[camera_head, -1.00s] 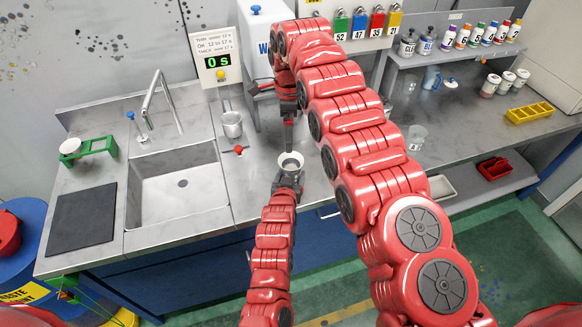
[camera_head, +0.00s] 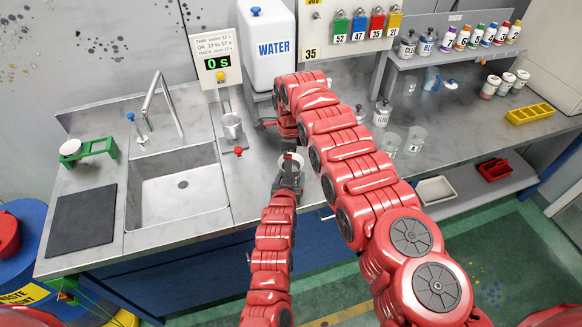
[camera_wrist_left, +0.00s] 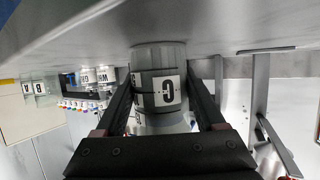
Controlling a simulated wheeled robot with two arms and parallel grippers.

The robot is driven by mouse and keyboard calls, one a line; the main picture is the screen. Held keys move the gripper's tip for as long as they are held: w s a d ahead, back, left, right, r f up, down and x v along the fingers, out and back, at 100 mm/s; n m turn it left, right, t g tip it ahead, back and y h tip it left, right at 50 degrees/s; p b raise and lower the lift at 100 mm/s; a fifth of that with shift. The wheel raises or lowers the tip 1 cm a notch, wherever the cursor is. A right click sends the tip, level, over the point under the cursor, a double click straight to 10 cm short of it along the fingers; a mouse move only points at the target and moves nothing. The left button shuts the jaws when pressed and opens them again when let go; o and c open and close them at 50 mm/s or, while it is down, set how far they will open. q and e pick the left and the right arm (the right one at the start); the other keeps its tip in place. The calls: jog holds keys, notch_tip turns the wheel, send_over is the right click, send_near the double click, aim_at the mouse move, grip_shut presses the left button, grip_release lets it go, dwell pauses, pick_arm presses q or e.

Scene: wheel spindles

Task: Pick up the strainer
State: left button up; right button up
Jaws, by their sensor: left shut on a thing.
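My left gripper (camera_head: 289,182) is shut around a grey translucent cup standing on the counter. In the left wrist view the cup (camera_wrist_left: 163,88) appears upside down with a label "C", between the fingers. My right gripper (camera_head: 301,135) points down just above the cup, partly hidden by its own arm; its finger opening is unclear. I cannot tell for sure which thing is the strainer. A metal cup with a handle (camera_head: 231,126) is left of my right gripper. A white round piece (camera_head: 70,147) rests on a green stand (camera_head: 96,148) at the far left.
A sink (camera_head: 178,185) and dark mat (camera_head: 82,218) lie left. A water tank (camera_head: 268,50) and timer panel (camera_head: 216,62) stand behind. Clear cups (camera_head: 416,138), a white tray (camera_head: 435,190) and a yellow bin (camera_head: 530,113) are right.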

jog(key=shift+f, duration=0.15)
jog(key=c, duration=1.1)
pick_arm(q)
jog(key=o, duration=1.4)
pick_arm(e)
notch_tip(320, 180, up, 10)
